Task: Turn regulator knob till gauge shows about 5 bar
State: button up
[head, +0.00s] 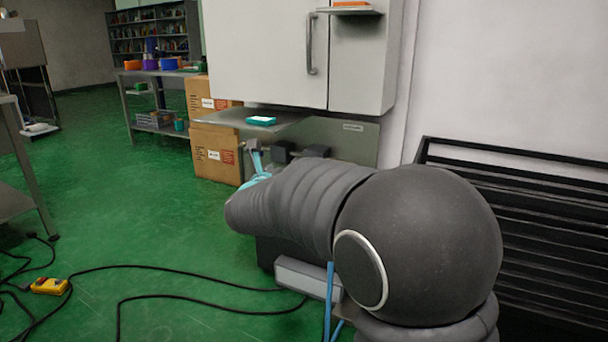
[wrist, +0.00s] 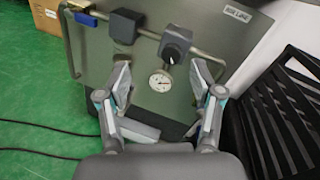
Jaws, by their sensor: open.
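My gripper (wrist: 160,66) is open and empty in the wrist view, its two fingers spread on either side of the round white gauge (wrist: 160,81). The gauge's needle is too small to read. Just above the gauge is a dark, blocky knob (wrist: 175,43) with a small white mark, which looks like the regulator knob. It lies beyond the fingertips and no finger is seen touching it. In the head view my arm hides the gauge and my fingers. Dark fittings on the panel show there, but I cannot tell which is the knob.
A second dark fitting (wrist: 125,25) and a blue valve handle (wrist: 85,19) sit left on the same grey pipe. A black slatted rack (head: 530,220) stands close on the right. A shelf (head: 240,117) juts out above the panel. Black cables (head: 170,268) cross the green floor.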

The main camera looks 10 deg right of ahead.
notch_tip(320, 180, down, 5)
jog(key=m+g+h, duration=0.2)
jog(key=m+h, duration=0.2)
jog(key=m, duration=0.2)
jog(key=x, duration=1.4)
jog(key=shift+w+r+b, duration=0.2)
jog(key=shift+w+b, duration=0.15)
jog(key=c, duration=1.1)
jog(key=shift+c, duration=0.3)
